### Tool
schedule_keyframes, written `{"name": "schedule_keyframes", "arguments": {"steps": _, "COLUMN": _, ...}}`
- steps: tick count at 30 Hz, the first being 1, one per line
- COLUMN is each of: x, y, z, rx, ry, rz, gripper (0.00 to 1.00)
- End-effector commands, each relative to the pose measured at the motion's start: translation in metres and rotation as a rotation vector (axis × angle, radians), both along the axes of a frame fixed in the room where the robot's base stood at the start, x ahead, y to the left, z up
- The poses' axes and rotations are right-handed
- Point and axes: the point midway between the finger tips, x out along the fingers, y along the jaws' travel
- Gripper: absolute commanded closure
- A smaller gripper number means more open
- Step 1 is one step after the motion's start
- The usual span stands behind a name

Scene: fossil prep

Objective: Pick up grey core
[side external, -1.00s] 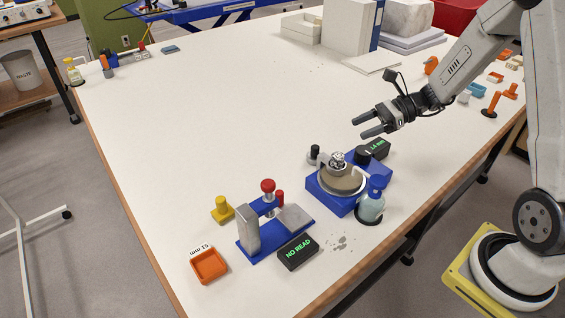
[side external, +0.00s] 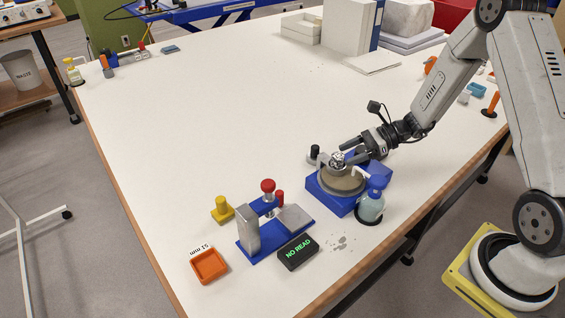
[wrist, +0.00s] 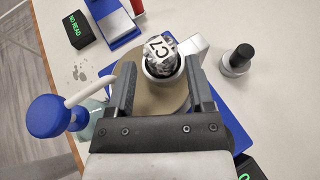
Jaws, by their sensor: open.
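The grey core (wrist: 160,45) is speckled, with a label on its top face. It stands in a pale metal holder (wrist: 160,66) over the round tan plate (wrist: 147,97) of a blue machine (side external: 328,198). The core also shows in the side view (side external: 338,158), partly screened by my fingers. My gripper (wrist: 160,63) is open, with one finger on each side of the core and holder in the wrist view. In the side view my gripper (side external: 347,151) is low at the machine. I cannot tell whether the fingers touch the core.
A wash bottle (side external: 370,206) with a blue cap and bent spout stands close by the machine. A black-topped post (wrist: 237,60) stands on the other side. A blue gauge stand (side external: 275,238), NO READ display (side external: 298,253) and orange tray (side external: 209,265) lie left. The table's middle is clear.

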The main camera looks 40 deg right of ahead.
Motion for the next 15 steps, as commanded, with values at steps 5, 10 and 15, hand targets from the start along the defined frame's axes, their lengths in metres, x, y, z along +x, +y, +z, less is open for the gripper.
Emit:
{"name": "schedule_keyframes", "arguments": {"steps": 5, "x": 0.001, "y": 0.002, "z": -0.001, "rx": -0.001, "ry": 0.0, "rz": 0.0, "gripper": 0.33}}
{"name": "schedule_keyframes", "arguments": {"steps": 10, "x": 0.004, "y": 0.008, "z": -0.003, "rx": 0.0, "ry": 0.001, "rz": 0.003, "gripper": 0.33}}
{"name": "schedule_keyframes", "arguments": {"steps": 15, "x": 0.013, "y": 0.023, "z": -0.009, "rx": 0.001, "ry": 0.001, "rz": 0.004, "gripper": 0.33}}
